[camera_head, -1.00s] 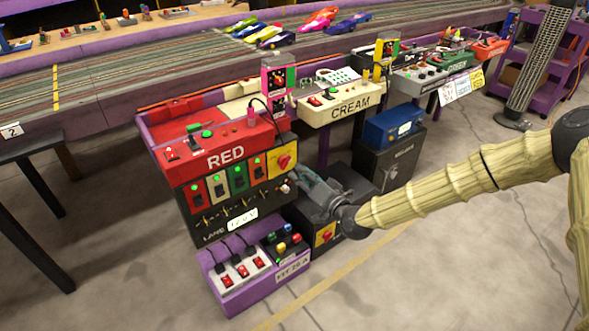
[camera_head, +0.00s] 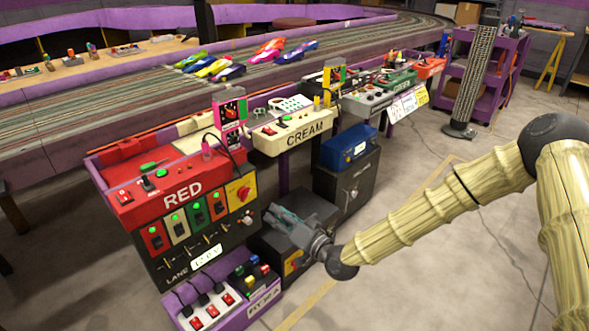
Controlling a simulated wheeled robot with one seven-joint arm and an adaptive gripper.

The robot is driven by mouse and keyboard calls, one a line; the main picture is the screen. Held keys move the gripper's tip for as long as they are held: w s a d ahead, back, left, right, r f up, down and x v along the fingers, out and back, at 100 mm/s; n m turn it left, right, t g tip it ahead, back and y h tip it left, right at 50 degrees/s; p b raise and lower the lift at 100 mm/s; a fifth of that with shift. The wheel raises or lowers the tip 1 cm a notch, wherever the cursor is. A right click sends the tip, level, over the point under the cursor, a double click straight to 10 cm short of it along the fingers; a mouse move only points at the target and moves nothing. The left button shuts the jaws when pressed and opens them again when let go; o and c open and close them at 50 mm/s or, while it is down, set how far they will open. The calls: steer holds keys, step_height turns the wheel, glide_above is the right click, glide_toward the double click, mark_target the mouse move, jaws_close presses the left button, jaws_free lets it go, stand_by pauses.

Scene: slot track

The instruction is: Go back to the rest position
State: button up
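My gripper (camera_head: 277,216) is at the end of my tan, ribbed arm, beside the right side of the red control station (camera_head: 180,200). It hangs in front of a dark box (camera_head: 270,240) on the floor, near the yellow panel with a red knob (camera_head: 243,192). Its fingers are small and partly blend with the dark box, so I cannot tell whether they are open or shut. I see nothing clearly held in it.
A purple switch box (camera_head: 237,305) sits low below the red station. A dark cabinet (camera_head: 345,187) with a blue box (camera_head: 347,147) stands behind my gripper. The cream station (camera_head: 290,130) and slot track (camera_head: 100,97) lie beyond. Floor at the right (camera_head: 430,270) is clear.

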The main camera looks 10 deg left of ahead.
steer(key=s+d+f+g+h, duration=0.25)
steer(key=s+d+f, duration=0.25)
steer(key=s+f, duration=0.45)
steer(key=s+d+f+g+h, duration=0.2)
steer(key=s+d+f+h, duration=0.4)
steer(key=f, duration=0.6)
steer(key=s+d+f+m+g+h, duration=0.1)
steer(key=s+d+f+g+h, duration=0.2)
steer(key=s+d, duration=0.75)
steer(key=s+d+f+g+h, duration=0.1)
steer(key=s+d+f+g, duration=0.1)
steer(key=s+d+f, duration=0.6)
steer(key=s+d+r+g+h, duration=0.2)
steer(key=s+d+r, duration=0.2)
steer(key=s+d, duration=0.25)
step_height(320, 180, up, 26)
steer(key=a+p, duration=0.1)
steer(key=p, duration=2.6)
steer(key=shift+s+r+m, duration=0.15)
steer(key=shift+s+m, duration=0.1)
steer(key=shift+m, duration=0.05)
steer(key=shift+t, duration=0.25)
